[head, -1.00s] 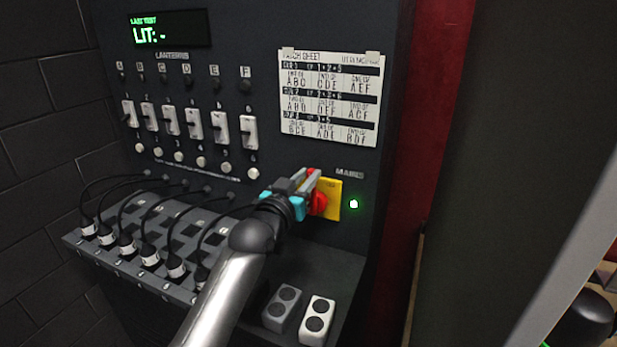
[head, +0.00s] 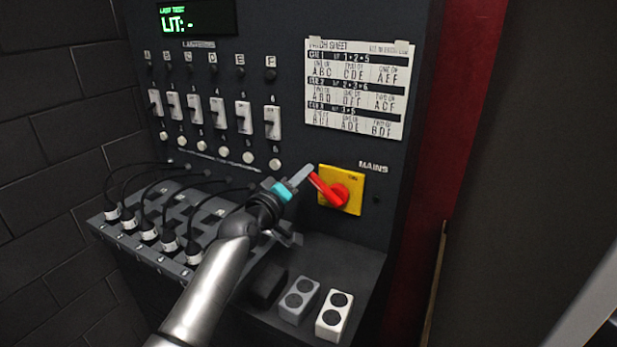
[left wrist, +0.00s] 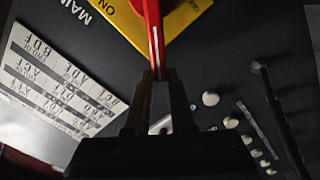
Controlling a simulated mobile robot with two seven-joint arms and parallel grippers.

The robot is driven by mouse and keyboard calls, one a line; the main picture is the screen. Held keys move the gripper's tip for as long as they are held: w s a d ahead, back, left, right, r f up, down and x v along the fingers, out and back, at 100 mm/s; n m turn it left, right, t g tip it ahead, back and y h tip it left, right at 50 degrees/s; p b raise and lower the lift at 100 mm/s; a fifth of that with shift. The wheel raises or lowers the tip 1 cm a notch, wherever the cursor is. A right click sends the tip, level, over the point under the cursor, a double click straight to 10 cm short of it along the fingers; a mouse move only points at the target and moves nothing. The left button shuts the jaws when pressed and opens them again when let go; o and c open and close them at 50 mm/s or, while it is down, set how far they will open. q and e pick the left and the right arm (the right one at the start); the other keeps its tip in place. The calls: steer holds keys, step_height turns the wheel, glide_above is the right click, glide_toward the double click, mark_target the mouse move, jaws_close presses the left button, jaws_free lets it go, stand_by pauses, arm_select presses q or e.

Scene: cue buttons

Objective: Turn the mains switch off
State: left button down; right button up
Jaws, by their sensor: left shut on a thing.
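The mains switch is a red rotary handle (head: 328,190) on a yellow plate (head: 353,177) at the right of the dark panel, below the "MAINS" label. The handle points up and to the left in the head view. My left gripper (head: 308,176) is at the handle's outer end. In the left wrist view the red handle (left wrist: 153,35) runs down between the two fingers (left wrist: 160,95), which are shut on it. The small lamp spot (head: 377,200) right of the plate is dark. My right gripper is not in view.
Several white toggle switches (head: 218,115) and a patch sheet (head: 357,90) are on the panel. Plugs with black cables (head: 150,236) stand on the sloping shelf at left. Two small two-button boxes (head: 334,316) lie on the ledge below.

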arm_select(q)
steer(key=shift+w+a+f+n+b, duration=0.1)
steer(key=shift+a+f+n+b, duration=0.15)
steer(key=shift+f+n+b, duration=0.6)
steer(key=shift+w+a+f+n+b, duration=0.15)
steer(key=shift+a+f+n+b, duration=0.2)
steer(key=shift+f+n, duration=1)
steer(key=shift+w+a+f+n+b, duration=0.15)
steer(key=shift+f+n+b, duration=0.45)
steer(key=shift+n, duration=1)
steer(key=shift+s, duration=0.1)
steer(key=c, duration=0.8)
jaws_free()
steer(key=shift+o, duration=0.2)
steer(key=shift+a, duration=0.1)
steer(key=p+v, duration=0.2)
steer(key=v, duration=1.3)
steer(key=shift+p, duration=0.3)
